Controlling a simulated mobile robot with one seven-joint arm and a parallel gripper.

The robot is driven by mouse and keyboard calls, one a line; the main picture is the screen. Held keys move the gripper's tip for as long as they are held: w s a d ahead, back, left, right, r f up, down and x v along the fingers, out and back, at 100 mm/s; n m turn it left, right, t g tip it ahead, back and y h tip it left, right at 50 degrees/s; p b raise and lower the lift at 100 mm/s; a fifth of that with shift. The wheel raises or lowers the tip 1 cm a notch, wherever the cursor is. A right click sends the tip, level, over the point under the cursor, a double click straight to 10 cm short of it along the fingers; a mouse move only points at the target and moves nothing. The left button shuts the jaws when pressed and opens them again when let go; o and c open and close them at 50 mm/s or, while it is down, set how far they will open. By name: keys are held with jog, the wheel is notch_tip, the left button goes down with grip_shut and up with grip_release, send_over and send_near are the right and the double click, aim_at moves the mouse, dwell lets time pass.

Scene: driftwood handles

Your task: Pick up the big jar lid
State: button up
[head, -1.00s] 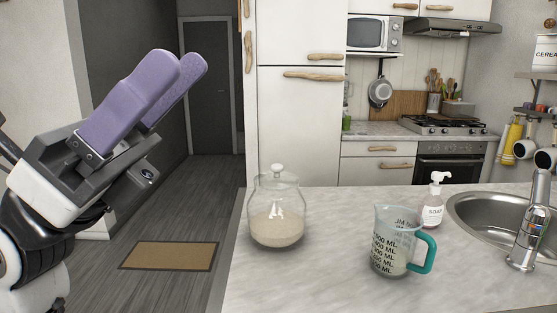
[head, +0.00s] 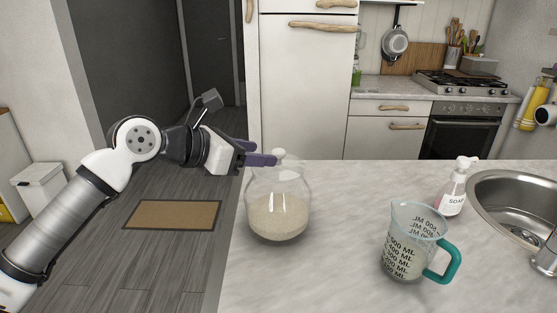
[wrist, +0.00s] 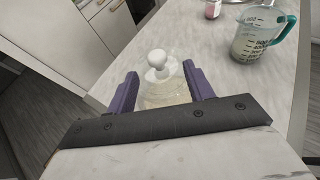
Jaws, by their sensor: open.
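The big jar (head: 279,212) is clear glass with pale grainy contents and stands upright near the left edge of the counter. Its lid (head: 279,155) has a round white knob and sits on top of the jar. In the wrist view the lid's knob (wrist: 157,59) shows between and slightly beyond the purple fingers. My gripper (head: 262,153) is at the lid's height, reaching in from the left, with its fingertips by the knob. My gripper (wrist: 157,82) is open, with one finger on each side of the lid and nothing held. The fingers' exact contact with the lid cannot be told.
A measuring jug (head: 408,243) with a teal handle stands right of the jar. A soap bottle (head: 453,187) and the sink (head: 514,207) are further right. The counter (head: 345,195) between jar and jug is clear.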

aim_at(278, 151)
jog(key=p+x, duration=0.3)
jog(key=x, duration=0.2)
jog(key=shift+w+d, duration=0.25)
jog(key=shift+w, duration=0.1)
jog(key=shift+w+d+f, duration=0.25)
jog(key=shift+f, duration=0.05)
jog(key=c, duration=1.1)
jog(key=shift+o, duration=0.2)
